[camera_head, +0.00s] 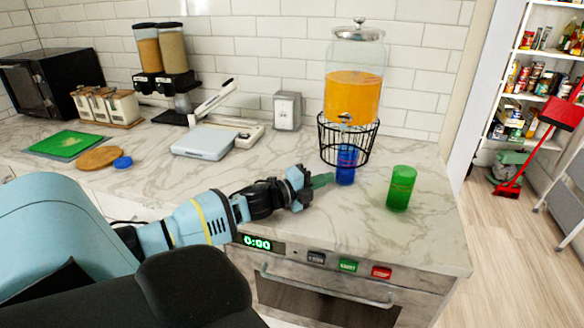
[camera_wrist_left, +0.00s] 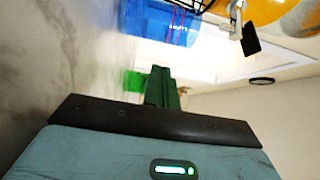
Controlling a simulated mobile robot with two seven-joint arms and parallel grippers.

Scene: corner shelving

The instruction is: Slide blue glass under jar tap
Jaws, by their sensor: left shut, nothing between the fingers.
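The blue glass (camera_head: 346,166) stands upright on the marble counter, at the front of the black wire stand under the jar. It also shows close up in the left wrist view (camera_wrist_left: 160,20). The glass jar (camera_head: 353,97) holds orange liquid, and its tap (camera_head: 345,118) is low on its front, above the blue glass. My left gripper (camera_head: 328,179) is shut and empty, with its green fingertips just left of the blue glass; I cannot tell whether they touch it. The shut fingers also show in the left wrist view (camera_wrist_left: 162,88). My right gripper is not in view.
A green glass (camera_head: 401,188) stands to the right of the blue glass near the counter's right side. The wire stand (camera_head: 348,139) holds the jar. A scale (camera_head: 204,142), dispensers (camera_head: 163,60) and a wooden board (camera_head: 100,158) are farther left. The counter in front is clear.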

